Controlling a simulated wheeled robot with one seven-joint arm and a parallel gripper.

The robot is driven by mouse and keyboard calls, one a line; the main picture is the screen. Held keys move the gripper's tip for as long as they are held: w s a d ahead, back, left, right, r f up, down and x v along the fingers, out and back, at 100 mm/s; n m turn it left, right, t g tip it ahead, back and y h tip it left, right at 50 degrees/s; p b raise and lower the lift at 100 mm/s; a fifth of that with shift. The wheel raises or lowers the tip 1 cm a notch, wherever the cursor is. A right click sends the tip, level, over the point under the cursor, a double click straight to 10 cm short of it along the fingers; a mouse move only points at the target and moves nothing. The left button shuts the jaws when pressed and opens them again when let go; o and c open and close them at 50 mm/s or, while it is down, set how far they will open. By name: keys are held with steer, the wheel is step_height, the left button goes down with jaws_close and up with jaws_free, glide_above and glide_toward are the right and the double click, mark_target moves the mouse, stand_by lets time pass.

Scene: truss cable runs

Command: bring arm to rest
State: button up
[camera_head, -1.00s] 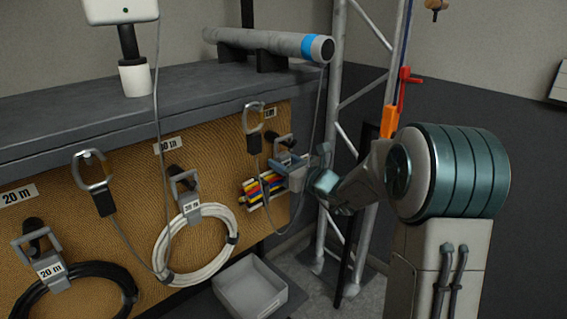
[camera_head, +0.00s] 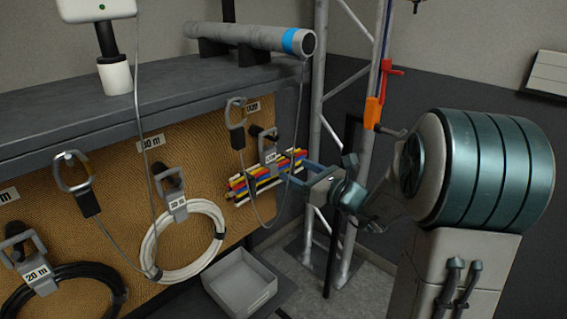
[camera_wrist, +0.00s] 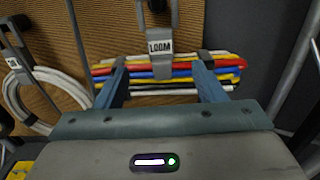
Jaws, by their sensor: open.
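My gripper (camera_head: 292,170) is at the right end of the pegboard, with my arm reaching in from the right. In the wrist view my gripper (camera_wrist: 158,72) has its two blue fingers spread apart, with nothing held between them. Beyond the fingertips, the loom of coloured cables (camera_wrist: 165,71) hangs in a hook tagged LOOM (camera_wrist: 160,46). The same loom (camera_head: 262,178) shows in the head view, just left of the fingers, tilted up to the right. I cannot tell whether a fingertip touches it.
A white cable coil (camera_head: 158,243) and a black coil (camera_head: 95,270) hang on the pegboard (camera_head: 120,190). A grey tray (camera_head: 240,283) lies below. A truss tower (camera_head: 322,60) with an orange clip (camera_head: 372,112) stands behind my arm. A grey tube (camera_head: 250,37) lies on the shelf.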

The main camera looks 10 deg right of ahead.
steer(key=s+a+r+n+g+h+p, duration=0.1)
steer(key=s+a+r+n+g+p, duration=0.1)
steer(key=s+a+n+g+p, duration=0.5)
steer(key=s+a+r+n+g+p, duration=0.35)
steer(key=s+n, duration=0.45)
steer(key=s, duration=0.3)
steer(key=s+d+r+n+g+h+p, duration=0.1)
steer(key=s+d+r+n+h+p, duration=0.5)
steer(key=s+d+n+h, duration=0.3)
steer(key=d+n+p, duration=0.1)
steer(key=n, duration=0.3)
steer(key=shift+d+n+h+p, duration=0.15)
steer(key=shift+n+h+p, duration=0.15)
steer(key=shift+p, duration=0.05)
steer(key=shift+c, duration=0.2)
steer(key=c, duration=0.5)
steer(key=shift+a, duration=0.2)
steer(key=shift+c, duration=0.2)
